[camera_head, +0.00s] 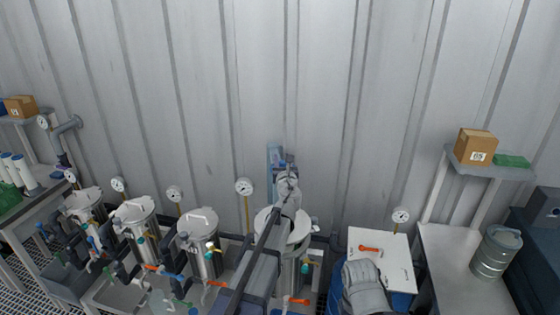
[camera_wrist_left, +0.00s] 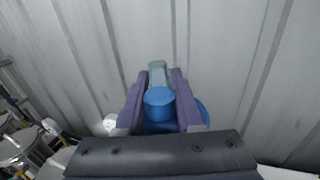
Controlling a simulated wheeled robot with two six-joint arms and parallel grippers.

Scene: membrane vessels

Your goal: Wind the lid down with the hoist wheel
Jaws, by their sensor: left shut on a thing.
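The hoist wheel's blue knob (camera_wrist_left: 160,103) sits between the two purple fingers of my left gripper (camera_wrist_left: 160,85), which is shut on it. Part of the blue wheel (camera_wrist_left: 204,112) shows behind the right finger. In the head view my left gripper (camera_head: 284,170) is at the blue-grey hoist post (camera_head: 274,156) by the back wall, and my arm covers most of the wheel. Below it stands a steel vessel with a pale lid (camera_head: 298,226). My forearm hides the lid's middle, so I cannot tell whether it is seated. My right gripper does not show.
Several lidded steel vessels (camera_head: 135,212) with gauges and coloured valve handles stand left of my arm. A white board (camera_head: 388,252) with an orange handle is at the right. Further right are a bench (camera_head: 450,262), a steel canister (camera_head: 496,252) and a shelf with a cardboard box (camera_head: 476,146).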

